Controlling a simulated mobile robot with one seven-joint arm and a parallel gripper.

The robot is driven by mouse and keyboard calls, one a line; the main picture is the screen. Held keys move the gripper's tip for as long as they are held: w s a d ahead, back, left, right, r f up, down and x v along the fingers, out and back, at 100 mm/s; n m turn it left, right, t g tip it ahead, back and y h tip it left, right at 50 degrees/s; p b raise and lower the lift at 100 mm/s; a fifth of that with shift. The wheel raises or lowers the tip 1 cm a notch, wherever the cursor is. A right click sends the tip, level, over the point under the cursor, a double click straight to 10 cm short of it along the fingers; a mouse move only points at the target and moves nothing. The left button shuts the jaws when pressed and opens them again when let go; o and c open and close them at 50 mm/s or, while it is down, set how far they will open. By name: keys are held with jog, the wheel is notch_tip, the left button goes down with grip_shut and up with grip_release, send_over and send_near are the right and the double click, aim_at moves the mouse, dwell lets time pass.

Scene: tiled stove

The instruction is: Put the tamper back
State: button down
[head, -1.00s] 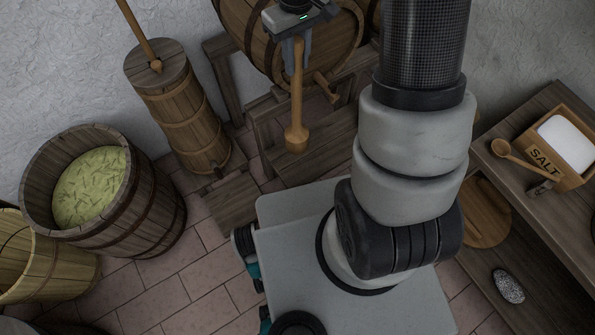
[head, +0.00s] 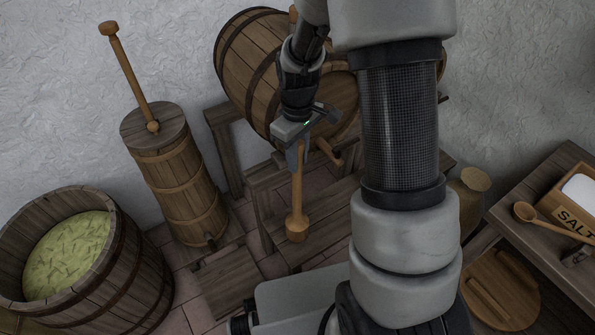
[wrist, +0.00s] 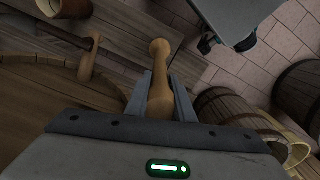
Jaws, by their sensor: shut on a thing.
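The tamper (head: 297,195) is a light wooden tool with a long handle and a thicker round end. My gripper (head: 299,152) is shut on its upper handle, and the tamper hangs near upright with its thick end down. In the head view it shows in front of the low wooden bench (head: 335,215); I cannot tell whether its end touches the bench. In the wrist view the tamper (wrist: 160,72) runs out from between the fingers (wrist: 160,98). The open barrel of shredded green cabbage (head: 66,250) stands at the lower left.
A large barrel (head: 252,75) with a wooden tap (head: 328,151) lies behind my gripper. A churn (head: 180,185) with a tall stick stands left of it. A salt box (head: 570,205) and ladle (head: 527,213) are on the right table.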

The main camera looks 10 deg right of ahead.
jog(key=shift+f+b, duration=0.45)
jog(key=shift+f, duration=1.25)
jog(key=shift+f, duration=0.2)
jog(key=c, duration=1.5)
grip_release()
jog(key=shift+c, duration=0.2)
jog(key=shift+r, duration=0.1)
